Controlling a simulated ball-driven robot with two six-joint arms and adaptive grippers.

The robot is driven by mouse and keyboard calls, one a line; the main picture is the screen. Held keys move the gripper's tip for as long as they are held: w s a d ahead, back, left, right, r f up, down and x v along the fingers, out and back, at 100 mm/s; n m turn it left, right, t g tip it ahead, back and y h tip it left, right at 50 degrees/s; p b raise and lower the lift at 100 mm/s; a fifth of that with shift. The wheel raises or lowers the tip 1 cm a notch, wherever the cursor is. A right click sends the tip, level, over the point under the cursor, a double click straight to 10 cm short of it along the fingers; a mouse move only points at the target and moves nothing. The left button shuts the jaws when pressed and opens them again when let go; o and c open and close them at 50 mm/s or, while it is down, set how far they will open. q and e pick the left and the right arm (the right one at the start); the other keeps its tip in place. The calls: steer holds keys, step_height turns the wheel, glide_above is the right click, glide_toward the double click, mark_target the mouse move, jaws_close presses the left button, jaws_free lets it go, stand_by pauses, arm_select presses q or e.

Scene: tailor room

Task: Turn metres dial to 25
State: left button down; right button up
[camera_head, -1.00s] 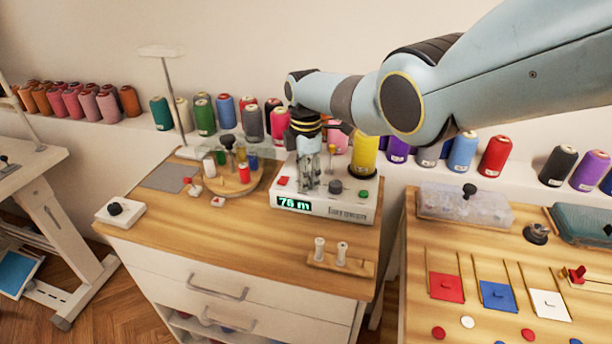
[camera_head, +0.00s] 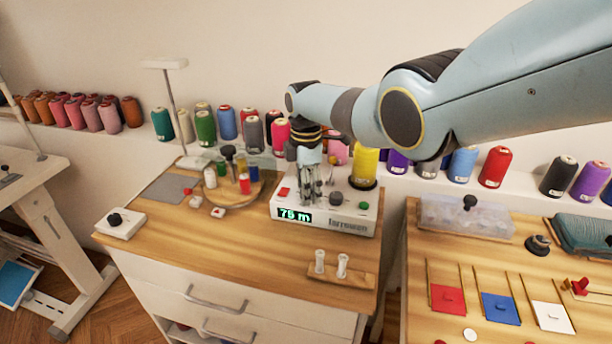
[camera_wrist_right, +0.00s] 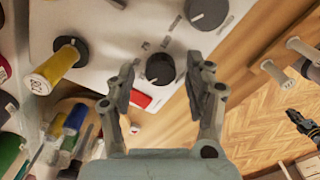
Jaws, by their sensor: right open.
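The white device (camera_head: 345,222) stands on the left wooden cabinet, and its green display (camera_head: 294,215) reads 75 m. My right gripper (camera_head: 309,197) points down over its top, between the red button (camera_head: 284,191) and a dark dial (camera_head: 336,198). In the right wrist view my right gripper (camera_wrist_right: 159,78) is open, with one finger on each side of a small black dial (camera_wrist_right: 160,68). Contact with this dial cannot be told. The other, larger dial (camera_wrist_right: 208,12) is beyond the fingers. The dial labels are too small to read. My left gripper is not in view.
A green button (camera_head: 363,205) is at the device's right. A round wooden spool stand (camera_head: 238,198) is left of it. A wooden holder with two white pegs (camera_head: 342,276) lies in front. Thread spools line the shelf behind.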

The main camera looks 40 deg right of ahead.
step_height(320, 180, up, 12)
stand_by(0.4)
steer(key=shift+f, duration=0.15)
stand_by(0.3)
